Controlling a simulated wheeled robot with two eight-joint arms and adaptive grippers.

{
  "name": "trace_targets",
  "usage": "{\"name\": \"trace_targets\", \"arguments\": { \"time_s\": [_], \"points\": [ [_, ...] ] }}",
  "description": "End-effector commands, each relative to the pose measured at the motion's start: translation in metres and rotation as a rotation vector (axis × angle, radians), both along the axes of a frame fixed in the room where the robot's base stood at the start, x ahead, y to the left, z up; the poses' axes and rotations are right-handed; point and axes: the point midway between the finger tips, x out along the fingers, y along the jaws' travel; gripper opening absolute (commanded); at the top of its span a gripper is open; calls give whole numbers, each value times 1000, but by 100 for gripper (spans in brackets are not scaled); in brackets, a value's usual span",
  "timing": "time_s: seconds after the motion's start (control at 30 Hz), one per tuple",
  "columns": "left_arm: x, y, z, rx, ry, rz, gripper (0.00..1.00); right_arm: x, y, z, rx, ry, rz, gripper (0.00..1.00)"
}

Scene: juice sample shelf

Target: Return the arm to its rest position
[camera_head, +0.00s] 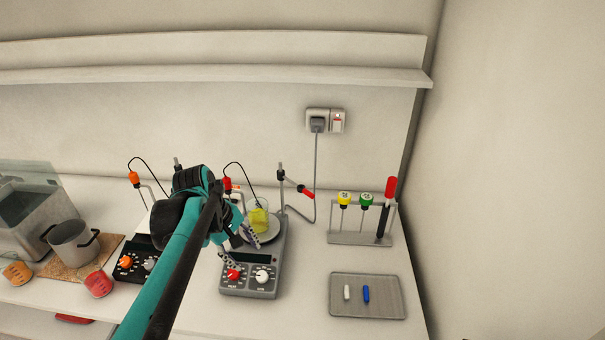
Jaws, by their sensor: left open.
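My left arm reaches in from the lower left, teal and black, across the worktop. My left gripper (238,248) is open beside a hotplate device (238,293) with a red and a white knob. A beaker of yellow liquid (258,221) stands on the device's round plate, to the upper right of the gripper. I cannot tell from this angle whether the fingers touch the device. The arm hides part of a second, black device (127,275) to the left. My right gripper is not in view.
A rack (345,238) with several coloured-top tools and a tray (340,309) holding a white and a blue piece stand at the right. A metal pot (72,246) and beakers of orange (17,273) and red (98,284) liquid are at the left. A shelf (220,75) runs above.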

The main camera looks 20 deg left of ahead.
Motion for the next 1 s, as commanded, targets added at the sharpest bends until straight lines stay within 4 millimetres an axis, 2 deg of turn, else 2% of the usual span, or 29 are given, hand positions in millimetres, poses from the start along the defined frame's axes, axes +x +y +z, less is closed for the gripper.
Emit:
{"name": "trace_targets", "arguments": {
  "time_s": [0.13,0.23,0.4,0.6,0.8,1.0],
  "points": [
    [-3,-8,-1,20,-17,-37,50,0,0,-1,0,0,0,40],
    [-13,-28,-6,85,-65,-154,50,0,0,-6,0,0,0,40],
    [-43,-77,-25,283,-214,-499,50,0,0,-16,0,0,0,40],
    [-73,-116,-51,513,-378,-872,50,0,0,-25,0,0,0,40],
    [-84,-130,-63,629,-455,-1044,50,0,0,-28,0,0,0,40],
    [-84,-131,-63,635,-458,-1053,50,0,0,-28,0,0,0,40]
  ]
}}
